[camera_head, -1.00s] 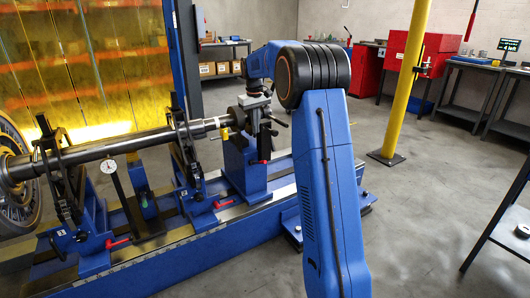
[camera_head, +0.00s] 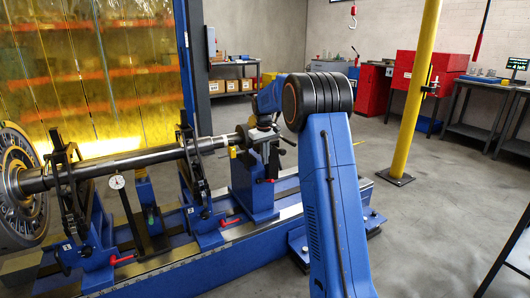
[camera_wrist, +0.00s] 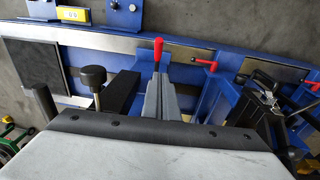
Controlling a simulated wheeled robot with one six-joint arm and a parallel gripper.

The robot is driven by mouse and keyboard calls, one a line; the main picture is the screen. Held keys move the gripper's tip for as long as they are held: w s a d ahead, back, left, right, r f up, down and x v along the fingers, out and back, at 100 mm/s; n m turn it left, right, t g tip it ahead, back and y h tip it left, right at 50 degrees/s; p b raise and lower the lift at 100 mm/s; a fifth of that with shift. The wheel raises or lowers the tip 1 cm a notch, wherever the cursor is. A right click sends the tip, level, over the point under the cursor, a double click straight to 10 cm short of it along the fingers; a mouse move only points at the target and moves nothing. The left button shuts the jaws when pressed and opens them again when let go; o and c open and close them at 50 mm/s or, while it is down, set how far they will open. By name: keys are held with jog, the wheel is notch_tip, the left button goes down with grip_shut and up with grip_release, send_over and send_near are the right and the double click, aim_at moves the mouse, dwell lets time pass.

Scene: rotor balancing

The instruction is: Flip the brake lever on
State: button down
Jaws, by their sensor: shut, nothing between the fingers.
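A lever with a red grip (camera_wrist: 158,50) stands just past the tips of my gripper (camera_wrist: 162,80) in the wrist view. My gripper's grey fingers are together with nothing between them. I cannot tell whether the fingertips touch the lever. In the head view a red-gripped lever (camera_head: 269,181) hangs low on the blue end stand (camera_head: 252,190), below my wrist. Two more red handles show at the feet of the shaft supports, one at the middle support (camera_head: 230,221) and one at the left support (camera_head: 122,259). None of the levers is clearly labelled as the brake.
A long shaft (camera_head: 130,160) with a large bladed wheel (camera_head: 18,185) rests on the blue supports. A dark knob (camera_wrist: 94,76) and another red handle (camera_wrist: 205,64) lie near my fingers. A yellow post (camera_head: 415,90) stands right. The floor beyond is open.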

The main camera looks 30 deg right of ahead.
send_over(268, 181)
jog(key=f, duration=0.6)
jog(key=shift+w, duration=0.2)
jog(key=shift+s+d+f, duration=0.1)
jog(key=shift+s+f, duration=0.1)
jog(key=shift+f, duration=0.15)
